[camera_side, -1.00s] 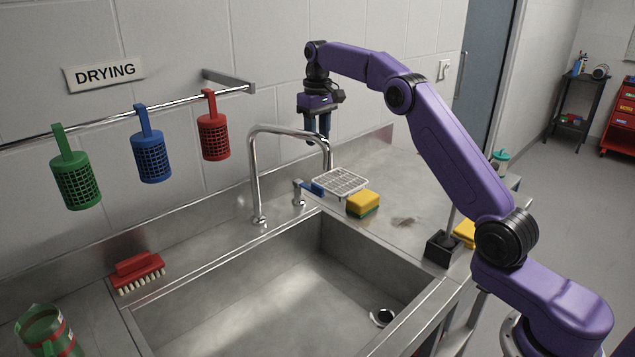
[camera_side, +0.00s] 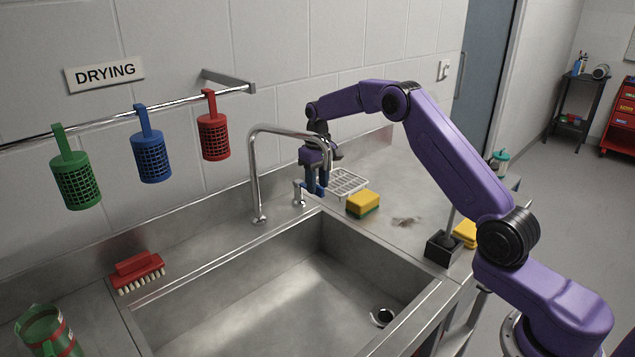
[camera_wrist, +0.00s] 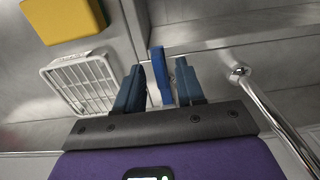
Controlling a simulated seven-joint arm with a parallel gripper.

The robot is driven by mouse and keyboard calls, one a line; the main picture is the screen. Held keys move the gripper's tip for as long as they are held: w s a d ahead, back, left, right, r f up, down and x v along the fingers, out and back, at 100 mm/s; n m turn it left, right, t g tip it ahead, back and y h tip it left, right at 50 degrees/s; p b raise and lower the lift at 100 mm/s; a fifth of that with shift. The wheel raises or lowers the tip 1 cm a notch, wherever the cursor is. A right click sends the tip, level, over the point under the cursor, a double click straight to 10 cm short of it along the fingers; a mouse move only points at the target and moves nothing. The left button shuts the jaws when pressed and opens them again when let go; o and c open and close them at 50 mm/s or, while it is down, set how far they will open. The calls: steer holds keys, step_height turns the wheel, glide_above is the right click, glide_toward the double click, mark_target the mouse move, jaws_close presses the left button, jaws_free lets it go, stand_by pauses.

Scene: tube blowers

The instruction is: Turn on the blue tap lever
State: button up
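The blue tap lever (camera_wrist: 160,72) shows between my two fingers in the wrist view, with gaps beside it. In the side view my gripper (camera_side: 317,188) has its fingertips down at the lever, and they largely hide it. My gripper (camera_wrist: 164,80) is open, with one blue-grey finger on each side of the lever. The small chrome valve post (camera_side: 298,195) under the lever stands at the back edge of the sink. The tall chrome spout (camera_side: 256,180) rises just left of my gripper, and its pipe also shows at the right in the wrist view (camera_wrist: 268,110).
A white wire soap rack (camera_side: 348,182) sits just right of my gripper. A yellow and green sponge (camera_side: 362,204) is in front of it. The sink basin (camera_side: 270,290) is empty. Green, blue and red baskets hang on the rail at left. A red brush (camera_side: 137,272) lies on the left ledge.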

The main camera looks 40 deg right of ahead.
steer(key=shift+f, duration=0.1)
jaws_close()
steer(key=shift+a, duration=0.1)
steer(key=shift+w+a+m, duration=0.2)
steer(key=shift+a+m, duration=0.9)
steer(key=shift+m, duration=0.6)
jaws_free()
steer(key=shift+d, duration=0.1)
